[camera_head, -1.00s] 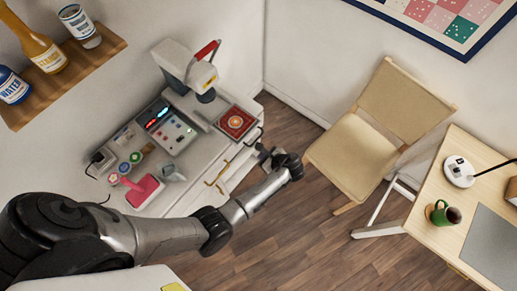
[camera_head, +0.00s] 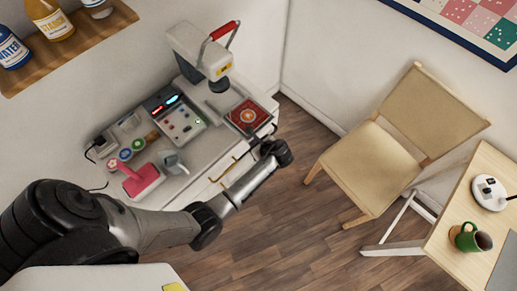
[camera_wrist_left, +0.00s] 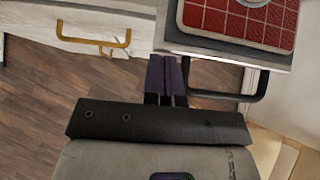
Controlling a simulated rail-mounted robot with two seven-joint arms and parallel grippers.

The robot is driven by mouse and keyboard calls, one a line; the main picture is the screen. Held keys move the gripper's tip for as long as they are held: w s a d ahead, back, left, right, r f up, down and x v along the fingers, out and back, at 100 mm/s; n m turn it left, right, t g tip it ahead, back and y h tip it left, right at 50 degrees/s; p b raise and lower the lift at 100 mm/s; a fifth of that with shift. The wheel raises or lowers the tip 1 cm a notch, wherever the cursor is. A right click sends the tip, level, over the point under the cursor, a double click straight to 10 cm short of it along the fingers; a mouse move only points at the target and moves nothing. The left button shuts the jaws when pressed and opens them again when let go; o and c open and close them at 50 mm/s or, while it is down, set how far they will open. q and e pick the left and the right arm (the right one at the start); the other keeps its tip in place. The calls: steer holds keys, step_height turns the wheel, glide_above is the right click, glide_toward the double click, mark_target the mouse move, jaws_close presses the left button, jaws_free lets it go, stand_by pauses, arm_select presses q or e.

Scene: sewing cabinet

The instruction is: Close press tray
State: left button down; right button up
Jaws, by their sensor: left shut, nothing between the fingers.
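The press tray (camera_head: 247,117) has a red patterned pad and sits at the right end of the white cabinet top, beside the press (camera_head: 204,55) with its red lever. In the left wrist view the press tray (camera_wrist_left: 167,38) shows its pale front edge, with a dark bar handle (camera_wrist_left: 240,95) below it. My left gripper (camera_wrist_left: 167,60) is shut and empty, its fingertips at the tray's front edge, left of the handle. I cannot tell whether they touch. In the head view my left wrist (camera_head: 275,152) hides the fingers. My right gripper is not in view.
A brass drawer handle (camera_wrist_left: 92,42) projects from the cabinet front. A wooden chair (camera_head: 370,165) stands to the right. The floor between is clear.

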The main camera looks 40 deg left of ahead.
mark_target(223, 119)
arm_select(q)
steer(key=shift+a, duration=0.15)
steer(key=a+p, duration=0.1)
steer(key=a, duration=0.1)
steer(key=a+p, duration=0.1)
steer(key=a, duration=0.2)
steer(key=a+p, duration=0.2)
steer(key=a, duration=0.1)
steer(key=shift+a+r, duration=0.1)
steer(key=shift+r, duration=0.2)
steer(key=a, duration=0.2)
steer(key=a+p, duration=0.1)
steer(key=a, duration=0.5)
steer(key=shift+a+f+p, duration=0.25)
steer(key=shift+p, duration=0.05)
steer(key=shift+a, duration=0.3)
steer(key=shift+f, duration=0.15)
steer(key=shift+s+a+f, duration=0.1)
steer(key=shift+a, duration=0.05)
